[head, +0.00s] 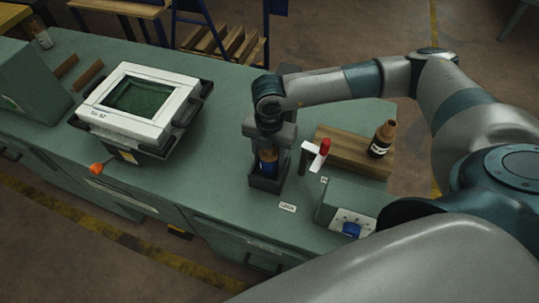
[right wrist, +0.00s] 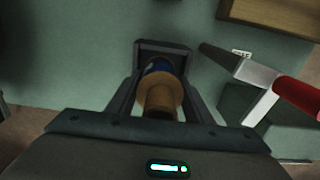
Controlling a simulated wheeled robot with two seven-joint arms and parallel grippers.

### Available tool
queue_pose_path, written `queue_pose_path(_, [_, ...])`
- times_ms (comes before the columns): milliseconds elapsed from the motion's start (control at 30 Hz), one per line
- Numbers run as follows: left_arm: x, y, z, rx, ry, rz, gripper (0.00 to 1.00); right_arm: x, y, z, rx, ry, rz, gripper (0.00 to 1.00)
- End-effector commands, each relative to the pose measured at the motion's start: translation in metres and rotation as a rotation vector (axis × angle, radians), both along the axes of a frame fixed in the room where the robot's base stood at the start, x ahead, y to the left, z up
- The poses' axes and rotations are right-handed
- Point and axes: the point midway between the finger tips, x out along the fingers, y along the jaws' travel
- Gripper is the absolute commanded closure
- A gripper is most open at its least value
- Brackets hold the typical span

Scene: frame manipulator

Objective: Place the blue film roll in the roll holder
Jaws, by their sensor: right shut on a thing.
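The blue film roll (head: 267,167), with a tan core end, is upright between the fingers of my right gripper (head: 267,150). In the right wrist view, the roll (right wrist: 158,67) shows its tan end toward the camera, with a narrow blue part beyond it. The dark grey roll holder (head: 266,185) stands on the green bench directly below the gripper. The roll's lower part appears inside the holder's walls; I cannot tell whether it touches the holder's floor. In the right wrist view, the holder's rim (right wrist: 163,44) shows just past the roll. My left gripper is not in view.
A red-handled tool on a white stand (head: 317,155) is close to the holder's right. A wooden block (head: 345,150), a brown bottle (head: 382,139) and a grey box with a blue knob (head: 345,208) lie further right. A white-framed screen unit (head: 137,103) stands left.

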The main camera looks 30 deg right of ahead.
Motion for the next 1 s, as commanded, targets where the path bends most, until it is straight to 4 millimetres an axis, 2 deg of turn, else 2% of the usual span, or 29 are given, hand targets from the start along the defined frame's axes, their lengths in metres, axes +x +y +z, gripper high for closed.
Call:
queue_pose_path(267, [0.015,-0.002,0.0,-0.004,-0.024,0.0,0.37,0.0,0.0,-0.002,0.001,-0.001,0.0,0.84])
queue_pose_path(300, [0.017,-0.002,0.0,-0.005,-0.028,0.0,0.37,0.0,0.0,-0.002,0.0,0.0,0.0,0.49])
queue_pose_path(367, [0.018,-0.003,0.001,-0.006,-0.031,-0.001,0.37,0.0,0.0,-0.002,0.0,0.0,0.0,0.35])
queue_pose_path(867, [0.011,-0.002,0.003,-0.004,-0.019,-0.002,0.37,0.0,0.0,0.001,0.0,0.0,0.0,0.35])
queue_pose_path(1000, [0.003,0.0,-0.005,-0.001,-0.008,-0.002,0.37,0.001,0.0,0.012,0.001,-0.002,0.001,0.35])
